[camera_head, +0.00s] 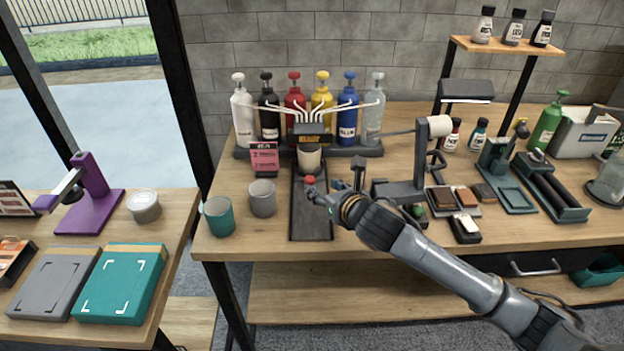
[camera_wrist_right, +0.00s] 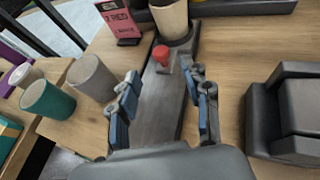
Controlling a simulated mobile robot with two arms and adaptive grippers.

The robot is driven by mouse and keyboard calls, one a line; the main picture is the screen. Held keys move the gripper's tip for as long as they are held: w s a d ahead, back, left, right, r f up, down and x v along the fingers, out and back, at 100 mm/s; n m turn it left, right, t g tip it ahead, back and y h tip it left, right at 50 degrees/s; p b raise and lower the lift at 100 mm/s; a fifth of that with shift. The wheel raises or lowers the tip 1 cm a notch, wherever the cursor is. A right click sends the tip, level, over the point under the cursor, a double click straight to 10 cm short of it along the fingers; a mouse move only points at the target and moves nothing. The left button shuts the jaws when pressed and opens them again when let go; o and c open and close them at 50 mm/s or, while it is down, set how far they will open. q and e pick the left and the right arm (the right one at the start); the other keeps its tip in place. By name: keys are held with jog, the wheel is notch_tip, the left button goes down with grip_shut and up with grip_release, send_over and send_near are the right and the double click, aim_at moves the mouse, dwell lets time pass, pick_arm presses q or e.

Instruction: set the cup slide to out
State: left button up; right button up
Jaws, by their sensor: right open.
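The cup slide is a dark flat track (camera_head: 311,222) running from the dispenser toward the table's front edge. A red knob (camera_head: 310,181) stands up from it; the knob also shows in the right wrist view (camera_wrist_right: 160,53). A beige cup (camera_head: 309,160) sits at the back end of the track, under the dispenser nozzles (camera_head: 312,129). My right gripper (camera_head: 326,192) is over the track, close to the red knob. In the right wrist view its two blue-padded fingers (camera_wrist_right: 162,108) are apart with nothing between them, and the knob is just beyond the fingertips. My left gripper is not seen.
A grey cup (camera_head: 262,198) and a teal cup (camera_head: 219,216) stand left of the track. A pink card (camera_head: 264,158) stands beside the dispenser. Several pump bottles line the back. A dark stand with a white roll (camera_head: 440,126) is to the right. The track's front half is clear.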

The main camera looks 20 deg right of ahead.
aim_at(311, 180)
jog(key=x, duration=0.7)
jog(key=shift+w+f, duration=0.2)
jog(key=shift+w, duration=0.1)
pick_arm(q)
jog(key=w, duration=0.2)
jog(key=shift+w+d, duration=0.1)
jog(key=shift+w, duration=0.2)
pick_arm(e)
jog(key=shift+w, duration=0.15)
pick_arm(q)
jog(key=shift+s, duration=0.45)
pick_arm(e)
grip_shut()
